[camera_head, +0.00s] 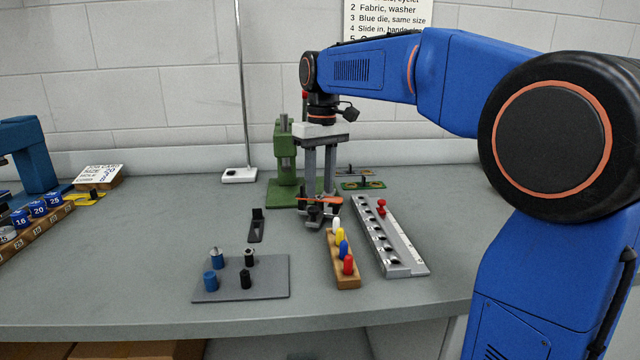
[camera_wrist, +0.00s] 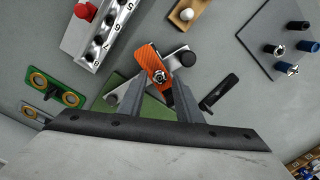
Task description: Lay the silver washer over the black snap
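My gripper (camera_wrist: 159,82) points straight down, its two grey fingers apart with a gap between them, and nothing is clearly pinched. Between and just beyond the fingertips is an orange strip (camera_wrist: 150,60); it also shows low under my gripper in the head view (camera_head: 322,199). A small silver ring-like piece with a dark centre (camera_wrist: 159,76), apparently the silver washer on the black snap, shows on the strip between the fingertips. I cannot tell ring from snap clearly, nor whether the ring rests fully flat.
A green press (camera_head: 287,160) stands behind my gripper. A wooden peg rack (camera_head: 348,281) and silver numbered rail (camera_head: 412,262) are at its right. A grey plate with dies (camera_head: 266,289) and a black tool (camera_head: 257,228) are at left.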

